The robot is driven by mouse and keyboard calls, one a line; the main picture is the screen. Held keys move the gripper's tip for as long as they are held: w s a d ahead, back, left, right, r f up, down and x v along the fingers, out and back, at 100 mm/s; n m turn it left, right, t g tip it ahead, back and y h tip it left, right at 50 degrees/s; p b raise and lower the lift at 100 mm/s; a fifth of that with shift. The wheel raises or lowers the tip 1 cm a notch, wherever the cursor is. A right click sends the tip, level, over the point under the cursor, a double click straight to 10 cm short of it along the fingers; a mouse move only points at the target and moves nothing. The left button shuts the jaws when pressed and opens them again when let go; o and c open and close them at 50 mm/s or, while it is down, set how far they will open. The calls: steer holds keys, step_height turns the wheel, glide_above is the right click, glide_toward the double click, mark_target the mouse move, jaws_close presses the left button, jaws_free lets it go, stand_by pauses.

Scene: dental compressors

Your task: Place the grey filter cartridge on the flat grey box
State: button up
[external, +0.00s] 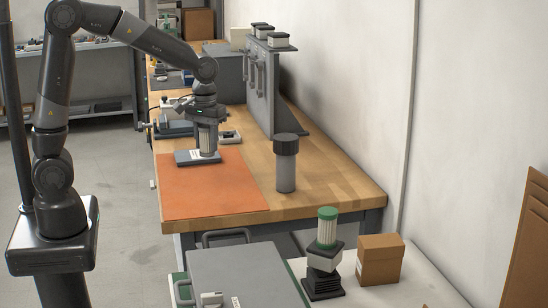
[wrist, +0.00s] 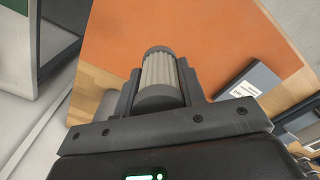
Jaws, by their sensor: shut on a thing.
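The grey filter cartridge (external: 208,140) has a pale pleated body and grey end caps. My gripper (external: 208,122) is shut on it and holds it upright over the workbench. The cartridge also shows between the two fingers in the wrist view (wrist: 160,72). The flat grey box (external: 184,158), with a white label, lies at the edge of the orange mat. In the external view the cartridge overlaps the box. In the wrist view the box (wrist: 262,78) lies to the right, apart from the cartridge in the picture. I cannot tell the height gap between them.
The orange mat (external: 210,190) is otherwise clear. A dark-capped grey cylinder (external: 286,168) stands right of it. A small grey-and-white item (external: 230,137) lies behind the box, near an upright grey panel (external: 262,90). A green-capped filter (external: 326,228) and cardboard box (external: 380,260) stand in front.

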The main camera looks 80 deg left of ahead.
steer(key=a+n, duration=0.4)
steer(key=a, duration=1.2)
glide_above(197, 154)
steer(key=f, duration=0.5)
steer(key=shift+d+f, duration=0.35)
steer(key=shift+f, duration=0.05)
steer(key=shift+a+f, duration=0.35)
steer(key=shift+f, duration=1.85)
steer(key=o, duration=1)
steer(key=shift+f, duration=0.15)
steer(key=shift+o, duration=0.2)
